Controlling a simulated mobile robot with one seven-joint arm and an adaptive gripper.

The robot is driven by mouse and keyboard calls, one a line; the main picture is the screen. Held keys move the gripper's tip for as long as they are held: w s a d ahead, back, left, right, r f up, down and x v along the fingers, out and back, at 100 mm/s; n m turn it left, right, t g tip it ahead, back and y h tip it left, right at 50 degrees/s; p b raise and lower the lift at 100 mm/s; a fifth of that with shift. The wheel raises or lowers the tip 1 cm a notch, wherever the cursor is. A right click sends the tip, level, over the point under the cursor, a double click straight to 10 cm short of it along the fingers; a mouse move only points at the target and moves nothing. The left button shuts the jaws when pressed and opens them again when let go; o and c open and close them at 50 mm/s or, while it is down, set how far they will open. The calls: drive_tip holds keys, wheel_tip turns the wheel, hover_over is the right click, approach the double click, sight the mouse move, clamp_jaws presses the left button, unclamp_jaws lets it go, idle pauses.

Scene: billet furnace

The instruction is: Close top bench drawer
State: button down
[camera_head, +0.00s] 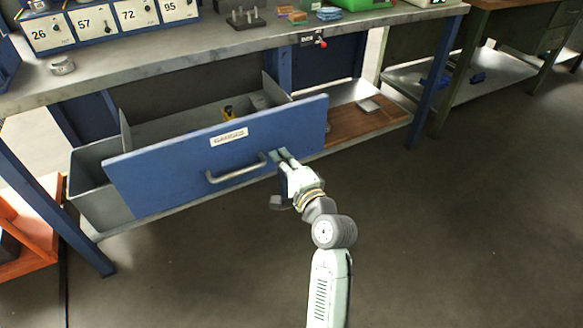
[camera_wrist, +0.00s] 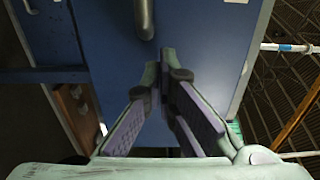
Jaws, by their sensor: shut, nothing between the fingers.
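The blue top bench drawer (camera_head: 165,166) stands pulled out from under the bench, with a label and a grey bar handle (camera_head: 236,170) on its front. A yellow and black item lies inside the drawer. My gripper (camera_head: 280,155) is shut and empty at the right part of the drawer front, just right of the handle. In the wrist view my fingertips (camera_wrist: 167,52) point at the blue drawer front (camera_wrist: 205,45), just below the end of the handle (camera_wrist: 145,18). I cannot tell whether they touch the front.
The bench top (camera_head: 190,52) carries numbered boxes (camera_head: 105,22), a green bin and small parts. A lower shelf with a brown board (camera_head: 350,122) lies right of the drawer. An orange frame (camera_head: 32,228) stands at the left. The floor in front is clear.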

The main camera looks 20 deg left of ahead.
drive_tip(key=shift+x, duration=1.15)
